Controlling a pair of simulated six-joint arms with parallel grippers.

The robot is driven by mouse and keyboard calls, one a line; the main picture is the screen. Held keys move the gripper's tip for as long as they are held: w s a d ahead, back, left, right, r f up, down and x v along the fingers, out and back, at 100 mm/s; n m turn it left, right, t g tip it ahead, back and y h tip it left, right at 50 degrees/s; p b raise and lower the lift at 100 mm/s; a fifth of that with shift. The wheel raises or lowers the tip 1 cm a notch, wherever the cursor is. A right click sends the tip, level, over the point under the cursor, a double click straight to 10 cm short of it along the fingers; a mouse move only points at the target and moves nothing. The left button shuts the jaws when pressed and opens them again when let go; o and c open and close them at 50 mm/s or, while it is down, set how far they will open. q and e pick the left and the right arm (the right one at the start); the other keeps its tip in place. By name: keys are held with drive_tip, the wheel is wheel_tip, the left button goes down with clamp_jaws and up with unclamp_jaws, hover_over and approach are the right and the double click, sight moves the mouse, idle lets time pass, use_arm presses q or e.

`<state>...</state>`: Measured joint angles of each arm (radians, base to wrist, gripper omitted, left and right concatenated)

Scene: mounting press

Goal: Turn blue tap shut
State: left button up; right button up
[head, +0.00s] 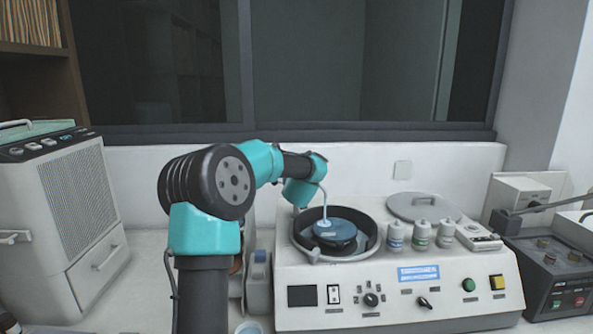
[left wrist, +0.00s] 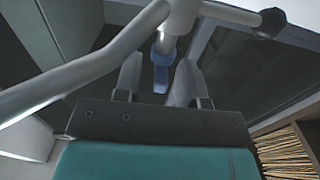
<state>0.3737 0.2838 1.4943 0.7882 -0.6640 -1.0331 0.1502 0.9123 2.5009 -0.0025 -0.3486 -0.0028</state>
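The blue tap (left wrist: 161,72) shows in the left wrist view as a small blue collar with a short flat lever on a grey pipe. My left gripper (left wrist: 160,60) has its two fingers apart, one on each side of the tap lever, with gaps visible between. I cannot tell whether a finger touches it. In the head view my left arm reaches over the polishing machine (head: 440,300); its wrist hides the fingers and the tap. A thin pale spout (head: 325,203) comes down beside the wrist into the machine's bowl (head: 366,225). My right gripper is not in view.
A round grey lid (head: 423,207) and several small bottles (head: 420,234) stand on the machine's right side. A beige unit (head: 75,205) stands at left and a dark control box (head: 550,275) at right. In the left wrist view a thick grey bar (left wrist: 85,75) crosses near the fingers.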

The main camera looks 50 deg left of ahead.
use_arm(q)
drive_tip(key=shift+c, duration=0.5)
clamp_jaws()
